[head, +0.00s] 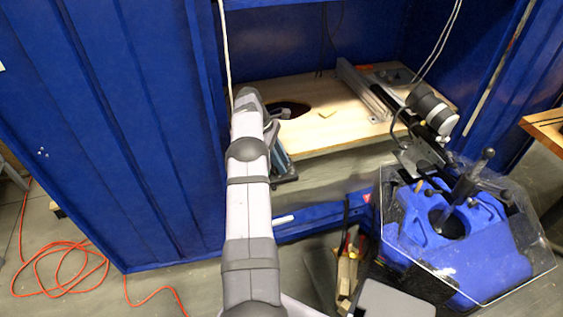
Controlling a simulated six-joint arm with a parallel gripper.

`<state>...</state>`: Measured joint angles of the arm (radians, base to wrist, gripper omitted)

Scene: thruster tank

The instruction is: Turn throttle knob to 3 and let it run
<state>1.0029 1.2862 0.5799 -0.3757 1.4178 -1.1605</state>
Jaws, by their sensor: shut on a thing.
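My gripper (278,122) is partly in view at the far end of my arm, in front of the wooden shelf. It is shut on a small part at the blue-grey unit (284,166), which I take to be the throttle knob. My arm and gripper hide the knob, so its marks and setting cannot be read. The blue-grey unit shows only in part, just right of my arm and below the gripper.
A blue machine with a clear cover (455,240) stands at right. A blue cabinet wall (120,130) is close on the left. An orange cable (62,270) lies on the floor.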

